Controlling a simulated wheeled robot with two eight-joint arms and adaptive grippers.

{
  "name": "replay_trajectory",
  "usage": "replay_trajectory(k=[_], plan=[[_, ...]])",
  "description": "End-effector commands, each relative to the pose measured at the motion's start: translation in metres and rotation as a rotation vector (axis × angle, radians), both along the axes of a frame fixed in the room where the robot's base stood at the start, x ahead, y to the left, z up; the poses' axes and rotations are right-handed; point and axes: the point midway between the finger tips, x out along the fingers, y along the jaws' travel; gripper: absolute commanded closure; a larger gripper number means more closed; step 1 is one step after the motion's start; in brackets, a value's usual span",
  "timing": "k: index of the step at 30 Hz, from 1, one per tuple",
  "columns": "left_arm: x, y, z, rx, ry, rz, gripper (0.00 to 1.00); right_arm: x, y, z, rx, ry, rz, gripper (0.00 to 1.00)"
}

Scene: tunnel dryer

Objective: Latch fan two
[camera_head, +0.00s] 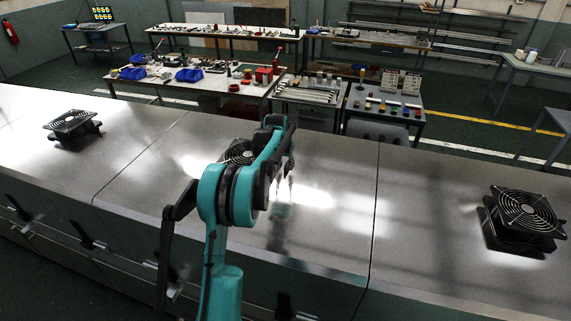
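Three black fans with round wire guards sit on the long metal dryer top (330,170): a left fan (70,122), a middle fan (236,153) and a right fan (528,212). No label tells which is fan two. The middle fan is mostly hidden behind my teal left arm (221,290). That arm rises from the bottom and bends over the front edge of the dryer. Its fingers cannot be made out clearly, and no held object shows. Latch-like handles line the dryer front, including one at left (92,241) and one partly behind my arm (172,287). My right gripper is out of view.
Behind the dryer stand a workbench (255,92) with blue bins (190,74) and a small table (384,123) with coloured parts. A fire extinguisher (10,32) hangs at far left. The dryer top between the fans is clear.

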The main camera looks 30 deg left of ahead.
Motion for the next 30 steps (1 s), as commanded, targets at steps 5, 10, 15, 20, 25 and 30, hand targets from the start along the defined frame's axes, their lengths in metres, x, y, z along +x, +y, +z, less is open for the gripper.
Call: replay_trajectory(k=[5,10,15,20,25,30], plan=[[0.0006,-0.0001,-0.0013,0.000,0.000,0.000,0.72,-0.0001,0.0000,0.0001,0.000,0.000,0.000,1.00],[0.0005,-0.0001,-0.0011,0.000,0.000,0.000,0.95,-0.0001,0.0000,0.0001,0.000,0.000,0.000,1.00],[0.0004,-0.0001,-0.0009,0.000,0.000,0.000,1.00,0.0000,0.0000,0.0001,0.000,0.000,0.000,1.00],[0.0004,-0.0002,-0.0008,0.000,0.000,0.005,1.00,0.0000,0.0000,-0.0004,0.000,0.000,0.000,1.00],[0.0007,-0.0010,-0.0012,0.000,0.000,0.045,1.00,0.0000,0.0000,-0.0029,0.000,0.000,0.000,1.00],[0.0012,-0.0025,-0.0015,0.001,-0.001,0.137,1.00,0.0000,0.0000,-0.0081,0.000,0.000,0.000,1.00]])
